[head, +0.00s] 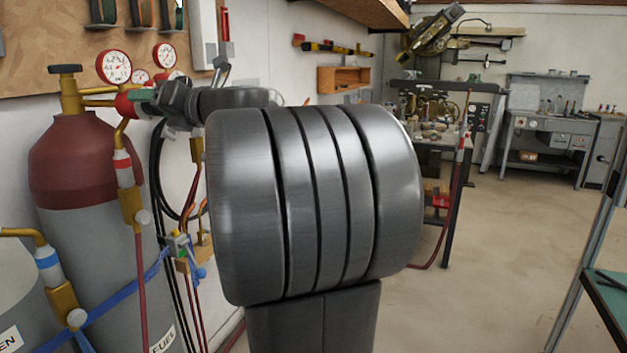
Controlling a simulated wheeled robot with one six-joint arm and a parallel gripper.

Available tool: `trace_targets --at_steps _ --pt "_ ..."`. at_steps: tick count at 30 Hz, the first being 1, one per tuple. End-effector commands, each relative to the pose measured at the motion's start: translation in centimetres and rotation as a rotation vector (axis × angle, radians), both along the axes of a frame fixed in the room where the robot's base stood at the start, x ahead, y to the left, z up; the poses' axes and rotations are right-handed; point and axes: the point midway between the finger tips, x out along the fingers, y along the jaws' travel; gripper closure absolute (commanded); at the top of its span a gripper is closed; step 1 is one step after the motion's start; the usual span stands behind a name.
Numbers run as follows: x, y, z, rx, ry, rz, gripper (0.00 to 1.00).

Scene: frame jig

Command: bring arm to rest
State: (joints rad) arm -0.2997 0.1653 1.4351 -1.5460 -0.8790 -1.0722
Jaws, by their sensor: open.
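My arm fills the middle of the head view as a large dark grey ribbed cylinder, with a dark block below it. Behind its upper left side, the far part of my arm runs left to my gripper (170,101), a small dark shape in front of the gauges and hoses. My gripper is open, and I see nothing held in it. Its fingertips are hard to make out against the clutter, and the large cylinder hides much of the arm.
A red-topped gas cylinder (85,165) with pressure gauges (114,67) stands at left, close to my gripper in the picture. A teal-topped table (612,310) is at the right edge. Workbenches (548,128) stand at the back. The floor (500,240) at right is clear.

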Motion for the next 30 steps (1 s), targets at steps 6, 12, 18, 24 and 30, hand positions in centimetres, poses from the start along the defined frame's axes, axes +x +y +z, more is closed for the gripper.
trace_targets --at_steps 6,12,18,24,30 --pt "0.01 0.01 0.44 0.091 0.224 0.0 0.41" --pt "0.01 0.0 0.23 0.152 0.371 0.0 0.41" --pt "0.01 0.01 0.04 0.177 0.429 0.0 0.41" --pt "0.01 0.0 -0.03 0.179 0.433 0.0 0.41" --pt "0.1 -0.16 0.0 0.183 0.436 -0.006 0.41"
